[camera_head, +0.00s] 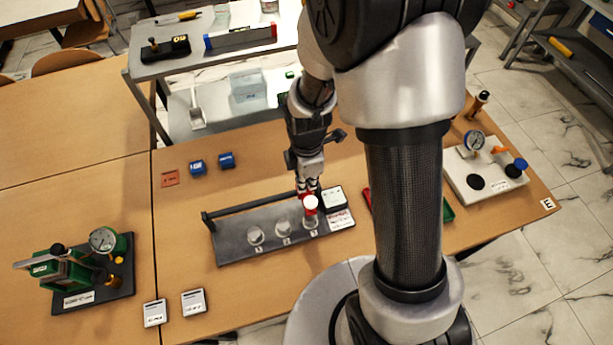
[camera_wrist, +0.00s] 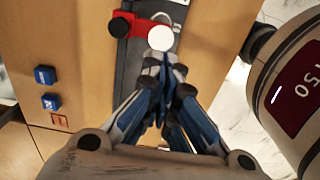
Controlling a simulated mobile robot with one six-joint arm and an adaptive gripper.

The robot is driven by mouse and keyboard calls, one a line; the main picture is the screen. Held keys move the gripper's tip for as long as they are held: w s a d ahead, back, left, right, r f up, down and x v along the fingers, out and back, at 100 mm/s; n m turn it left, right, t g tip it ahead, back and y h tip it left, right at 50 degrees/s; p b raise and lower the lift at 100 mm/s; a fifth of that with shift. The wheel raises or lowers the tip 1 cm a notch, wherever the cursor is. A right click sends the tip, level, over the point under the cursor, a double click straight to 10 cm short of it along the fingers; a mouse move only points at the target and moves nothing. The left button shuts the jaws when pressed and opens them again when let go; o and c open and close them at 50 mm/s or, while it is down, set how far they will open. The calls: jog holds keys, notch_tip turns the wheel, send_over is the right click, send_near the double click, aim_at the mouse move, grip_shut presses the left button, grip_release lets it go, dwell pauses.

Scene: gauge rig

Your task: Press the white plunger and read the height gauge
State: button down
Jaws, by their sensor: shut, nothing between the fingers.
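The white plunger (camera_head: 310,203) has a round white top beside a red part, at the right end of a dark base plate (camera_head: 228,248). My gripper (camera_head: 307,188) is shut and empty, pointing down right behind the plunger. In the wrist view its fingertips (camera_wrist: 165,62) lie just below the white top; I cannot tell whether they touch it. A small pale box with a dark face (camera_head: 333,197) stands right of the plunger; its reading is too small to make out.
Blue blocks (camera_head: 197,166) lie behind left. A green gauge device (camera_head: 62,268) stands at the left, and a white board with a dial (camera_head: 474,141) at the right.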

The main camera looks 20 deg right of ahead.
aim_at(307, 204)
notch_tip(307, 204, down, 9)
jog(key=shift+w+r+b, duration=0.1)
jog(key=shift+r+b, duration=0.1)
jog(key=shift+b, duration=0.7)
notch_tip(307, 204, down, 3)
jog(key=shift+r+b, duration=0.2)
jog(key=shift+b, duration=0.85)
jog(key=shift+r, duration=0.1)
